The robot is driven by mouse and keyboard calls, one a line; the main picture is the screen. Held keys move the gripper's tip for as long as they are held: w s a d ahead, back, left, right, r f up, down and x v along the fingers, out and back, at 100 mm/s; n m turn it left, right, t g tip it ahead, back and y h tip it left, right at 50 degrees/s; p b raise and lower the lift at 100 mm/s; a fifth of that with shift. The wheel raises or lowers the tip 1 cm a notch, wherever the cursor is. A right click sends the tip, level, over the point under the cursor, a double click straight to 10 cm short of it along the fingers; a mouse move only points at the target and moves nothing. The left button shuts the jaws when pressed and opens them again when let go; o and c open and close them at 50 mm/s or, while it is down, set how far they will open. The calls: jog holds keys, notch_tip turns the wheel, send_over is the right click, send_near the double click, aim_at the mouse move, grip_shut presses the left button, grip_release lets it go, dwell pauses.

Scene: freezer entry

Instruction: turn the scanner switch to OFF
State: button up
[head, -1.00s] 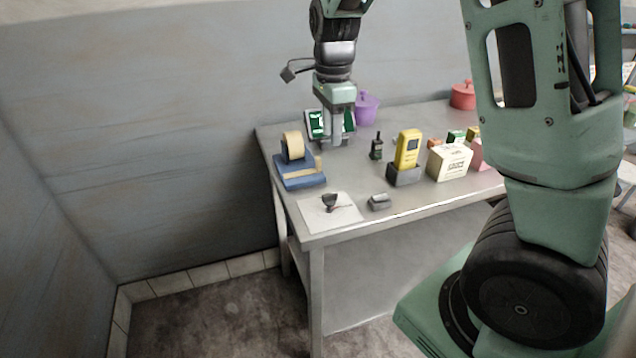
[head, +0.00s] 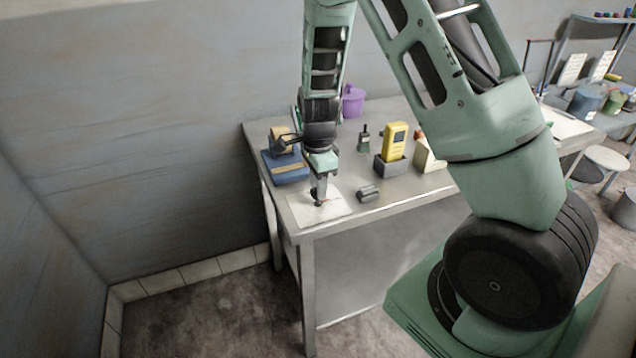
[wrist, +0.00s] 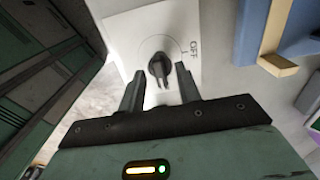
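The scanner switch is a black rotary knob (wrist: 158,66) on a white plate (wrist: 128,28), in the wrist view. The plate carries an "OFF" mark at the knob's right, with a short tick and an arc. The knob's narrow grip points toward my gripper, not at the OFF mark. The plate (head: 338,207) also shows near the table's front left corner in the head view. My gripper (wrist: 160,76) is open, with a finger on each side of the knob and visible gaps. In the head view my gripper (head: 318,194) points down over the plate and mostly hides the knob.
A yellow handheld device (head: 395,140) stands in a grey holder (head: 390,167) farther back, beside a dark small device (head: 364,138). A purple pot (head: 354,101) is at the back.

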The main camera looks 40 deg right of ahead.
jog(key=shift+f, duration=0.1)
grip_shut()
jog(key=shift+n, duration=0.3)
jog(key=n, duration=0.9)
jog(key=shift+b, duration=0.35)
jog(key=n, duration=0.4)
jog(key=shift+n, duration=2.1)
